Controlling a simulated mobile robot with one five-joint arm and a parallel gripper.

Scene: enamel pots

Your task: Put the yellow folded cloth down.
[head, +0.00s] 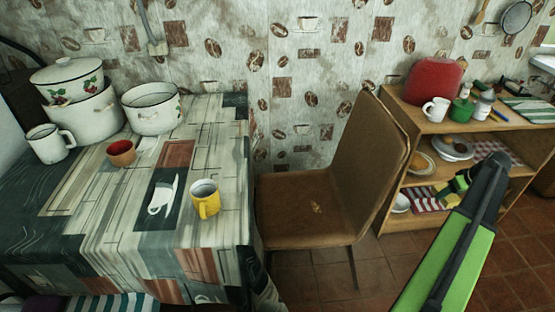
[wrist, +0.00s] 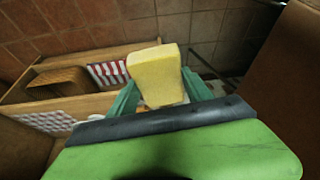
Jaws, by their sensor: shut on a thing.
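The yellow folded cloth (wrist: 156,72) is a thick pale yellow block in the wrist view. My gripper (wrist: 160,98) is shut on it, with a teal finger on each side. The cloth stands out beyond the fingers. In the head view my gripper (head: 456,187) is in front of the wooden shelf at the right, partly hidden by my green arm. Only a small yellow patch of the cloth shows there.
The wooden shelf (head: 408,119) holds a red container (head: 435,82), a white mug (head: 436,110), plates and striped cloths. A brown chair (head: 352,160) stands left of it. The table (head: 215,140) at left holds pots, a yellow mug (head: 206,203) and a red cup (head: 121,153).

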